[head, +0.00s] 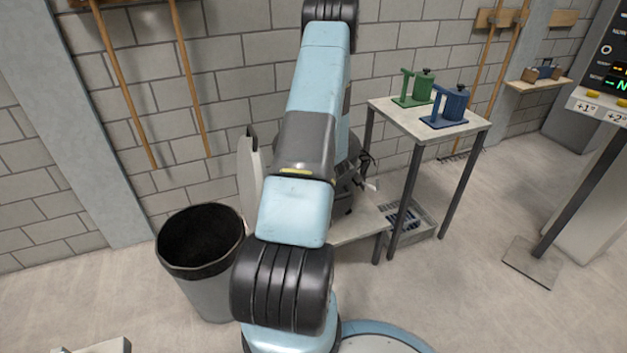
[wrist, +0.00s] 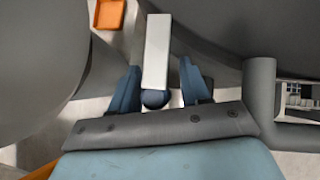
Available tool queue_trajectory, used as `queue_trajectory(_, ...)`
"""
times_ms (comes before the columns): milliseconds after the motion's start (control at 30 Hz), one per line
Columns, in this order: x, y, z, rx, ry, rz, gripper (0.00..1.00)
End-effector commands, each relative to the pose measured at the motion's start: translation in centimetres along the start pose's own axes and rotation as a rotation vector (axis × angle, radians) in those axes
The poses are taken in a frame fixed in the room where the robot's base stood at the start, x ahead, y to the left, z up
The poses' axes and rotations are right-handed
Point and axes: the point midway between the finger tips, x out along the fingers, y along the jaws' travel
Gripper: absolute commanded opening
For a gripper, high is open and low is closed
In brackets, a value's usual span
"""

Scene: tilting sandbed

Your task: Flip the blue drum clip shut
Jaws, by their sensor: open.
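In the wrist view my gripper (wrist: 160,68) is open, one dark blue finger on each side of a pale flat bar. The bar lies between the fingers, with visible gaps on both sides. Large grey curved surfaces (wrist: 40,60) flank it, possibly the drum. In the head view my arm hides most of the machine on the low table, and the clip cannot be made out there.
A black-lined bin (head: 205,265) stands left of my arm. A side table (head: 400,118) at right holds a green device (head: 415,88) and a blue device (head: 447,106). A crate (head: 412,225) sits under it. An orange tray (wrist: 110,14) shows at the wrist view's top.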

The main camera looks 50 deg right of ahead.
Motion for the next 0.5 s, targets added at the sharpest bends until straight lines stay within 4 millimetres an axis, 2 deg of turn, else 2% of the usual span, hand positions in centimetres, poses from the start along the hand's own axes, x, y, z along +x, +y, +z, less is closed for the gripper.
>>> queue_trajectory(167,-2.1,-0.1,0.0,0.0,0.0,-0.002,0.46)
queue_trajectory(500,-8.3,-0.1,0.0,-0.001,-0.002,-0.003,0.46)
